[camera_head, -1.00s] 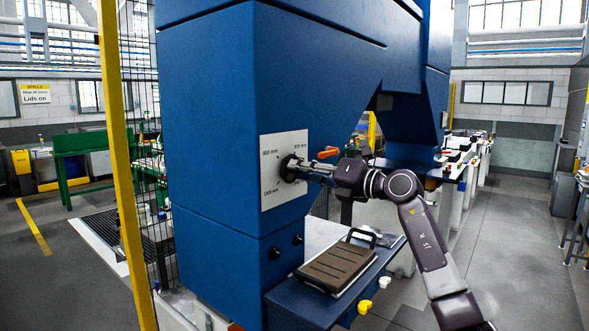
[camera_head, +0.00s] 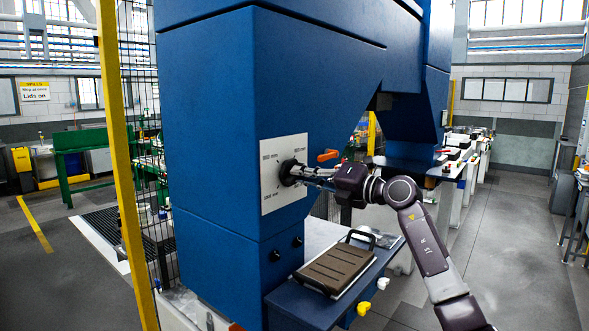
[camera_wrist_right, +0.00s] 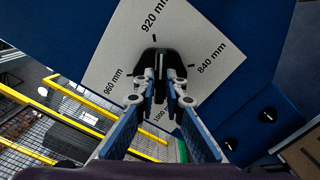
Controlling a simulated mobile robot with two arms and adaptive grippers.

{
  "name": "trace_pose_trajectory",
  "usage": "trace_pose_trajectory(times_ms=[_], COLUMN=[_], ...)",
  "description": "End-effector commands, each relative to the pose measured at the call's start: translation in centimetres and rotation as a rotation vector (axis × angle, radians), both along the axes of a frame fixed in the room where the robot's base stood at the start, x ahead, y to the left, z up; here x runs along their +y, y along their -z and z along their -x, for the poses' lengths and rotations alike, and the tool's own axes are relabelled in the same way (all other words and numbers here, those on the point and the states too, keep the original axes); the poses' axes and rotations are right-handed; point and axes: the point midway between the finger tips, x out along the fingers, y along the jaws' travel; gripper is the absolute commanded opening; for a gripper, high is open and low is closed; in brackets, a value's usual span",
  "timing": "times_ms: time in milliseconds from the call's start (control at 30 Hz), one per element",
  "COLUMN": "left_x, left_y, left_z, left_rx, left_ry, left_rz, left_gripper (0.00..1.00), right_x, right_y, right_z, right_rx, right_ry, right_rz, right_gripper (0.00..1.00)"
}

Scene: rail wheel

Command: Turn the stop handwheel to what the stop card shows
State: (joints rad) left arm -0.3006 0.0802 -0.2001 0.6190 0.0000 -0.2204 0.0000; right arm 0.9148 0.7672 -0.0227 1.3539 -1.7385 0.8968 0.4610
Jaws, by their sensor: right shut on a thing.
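The black stop handwheel (camera_head: 287,173) sits on a pale square dial plate (camera_head: 272,203) on the blue machine column. In the right wrist view the handwheel (camera_wrist_right: 155,60) covers the plate's middle, and the plate (camera_wrist_right: 115,45) shows 920 mm, 840 mm, 960 mm and a partly hidden 1000 mm. My right gripper (camera_head: 305,173) is shut on the handwheel; its two fingers (camera_wrist_right: 161,90) close on it from both sides. The fingers hide part of the handwheel, and I cannot tell which mark it points at. I cannot make out the stop card. My left gripper is not in view.
An orange lever (camera_head: 328,155) sticks out just right of the plate, close to my right gripper. A blue shelf (camera_head: 300,306) with a brown ribbed pad (camera_head: 338,268) lies below. A yellow post (camera_head: 121,160) and mesh fence stand left. The floor at right is clear.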

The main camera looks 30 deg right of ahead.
Motion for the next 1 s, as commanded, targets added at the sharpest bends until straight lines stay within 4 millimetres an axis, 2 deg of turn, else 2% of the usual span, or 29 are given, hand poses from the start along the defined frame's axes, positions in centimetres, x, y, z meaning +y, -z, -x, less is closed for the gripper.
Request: trace_pose_trajectory(times_ms=[33, 300, 767, 1000], left_x=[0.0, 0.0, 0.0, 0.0], left_y=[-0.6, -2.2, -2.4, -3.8], left_z=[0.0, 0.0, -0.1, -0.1], left_rx=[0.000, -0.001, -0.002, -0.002], left_ry=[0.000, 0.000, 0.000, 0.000], left_rz=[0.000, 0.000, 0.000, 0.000], left_gripper=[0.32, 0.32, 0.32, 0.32], right_x=[0.0, 0.0, 0.0, 0.0], right_y=[-0.2, -0.1, 0.0, -0.2], right_z=[0.0, 0.0, 0.0, 0.0], right_rx=[0.012, 0.060, 0.072, 0.103], right_ry=[0.000, -0.002, 0.000, 0.000], right_rz=[-0.020, -0.136, -0.171, -0.240], right_gripper=[0.00, 0.00, 0.00, 0.00])
